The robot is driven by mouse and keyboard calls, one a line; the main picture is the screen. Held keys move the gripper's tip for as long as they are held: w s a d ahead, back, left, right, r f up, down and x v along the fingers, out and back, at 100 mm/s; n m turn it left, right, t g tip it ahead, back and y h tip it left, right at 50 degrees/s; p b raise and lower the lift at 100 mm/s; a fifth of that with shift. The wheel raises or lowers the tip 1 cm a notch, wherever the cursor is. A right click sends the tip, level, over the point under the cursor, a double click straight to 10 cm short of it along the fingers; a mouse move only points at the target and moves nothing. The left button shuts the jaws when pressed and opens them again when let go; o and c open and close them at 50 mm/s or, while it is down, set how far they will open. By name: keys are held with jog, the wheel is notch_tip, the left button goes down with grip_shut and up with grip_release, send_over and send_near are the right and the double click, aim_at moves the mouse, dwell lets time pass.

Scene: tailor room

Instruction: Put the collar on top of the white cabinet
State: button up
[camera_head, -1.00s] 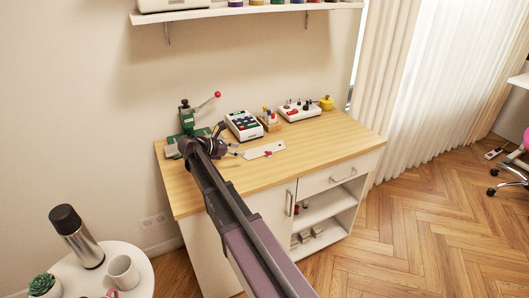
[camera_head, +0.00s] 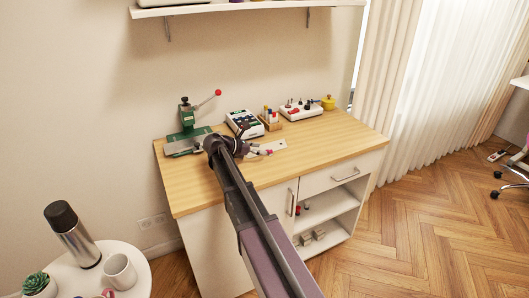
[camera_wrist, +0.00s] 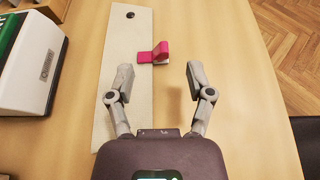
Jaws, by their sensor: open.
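A long cream strip (camera_wrist: 125,45) with a dark round spot near its far end lies flat in the wrist view; it may be the collar. A magenta clip-like piece (camera_wrist: 153,54) sits at its right edge. My gripper (camera_wrist: 160,73) is open, its two fingers apart and nothing between them. The left finger is over the strip and the right finger is over bare wood. In the head view the strip (camera_head: 280,144) lies on the wooden top of the white cabinet (camera_head: 235,217), partly hidden by my gripper (camera_head: 260,143).
A green press with a red-knobbed lever (camera_head: 188,125) stands at the left of the top. A white keypad device (camera_head: 244,124), a small wooden holder (camera_head: 271,122) and a white box with knobs (camera_head: 300,108) line the back. The front of the top is clear.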

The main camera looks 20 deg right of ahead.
aim_at(270, 149)
jog(key=shift+b+x, duration=0.95)
jog(key=shift+x, duration=1.65)
jog(key=c, duration=0.9)
jog(key=shift+c, duration=0.2)
jog(key=shift+r, duration=0.15)
